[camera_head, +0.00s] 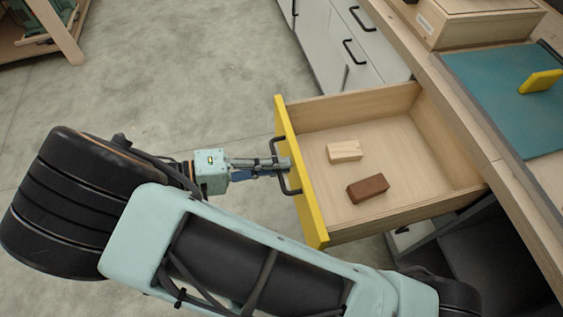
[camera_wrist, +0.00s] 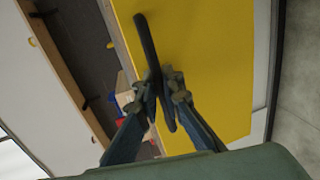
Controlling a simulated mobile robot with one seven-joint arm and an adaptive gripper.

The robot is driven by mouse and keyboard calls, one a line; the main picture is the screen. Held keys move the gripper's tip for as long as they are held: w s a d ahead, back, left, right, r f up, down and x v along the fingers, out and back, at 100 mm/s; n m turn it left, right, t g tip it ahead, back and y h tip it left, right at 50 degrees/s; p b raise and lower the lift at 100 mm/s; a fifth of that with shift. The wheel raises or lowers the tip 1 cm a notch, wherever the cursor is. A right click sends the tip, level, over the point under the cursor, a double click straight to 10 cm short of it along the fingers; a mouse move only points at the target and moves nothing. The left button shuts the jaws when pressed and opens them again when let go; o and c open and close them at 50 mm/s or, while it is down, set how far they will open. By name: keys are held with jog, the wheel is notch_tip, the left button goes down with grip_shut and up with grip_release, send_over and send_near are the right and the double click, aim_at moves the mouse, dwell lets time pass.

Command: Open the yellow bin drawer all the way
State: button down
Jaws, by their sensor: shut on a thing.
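The drawer with the yellow front (camera_head: 300,170) stands well out from the workbench, with its wooden inside in full view. Its yellow front also fills much of the wrist view (camera_wrist: 215,60). A dark bar handle (camera_head: 287,182) is on the front, and it also shows in the wrist view (camera_wrist: 147,40). My gripper (camera_head: 283,164) is at the handle, with its fingers shut on the bar in the wrist view (camera_wrist: 165,88). A pale wood block (camera_head: 344,151) and a red-brown block (camera_head: 367,188) lie on the drawer floor.
The workbench (camera_head: 455,105) carries a teal mat (camera_head: 500,85), a yellow piece (camera_head: 541,81) and a wooden box (camera_head: 475,22). White drawers with dark handles (camera_head: 345,50) are beyond the open drawer. Bare concrete floor (camera_head: 190,70) lies left of it.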

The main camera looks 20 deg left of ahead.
jog(key=c, duration=2.3)
grip_release()
jog(key=shift+c, duration=0.2)
jog(key=v, duration=1.2)
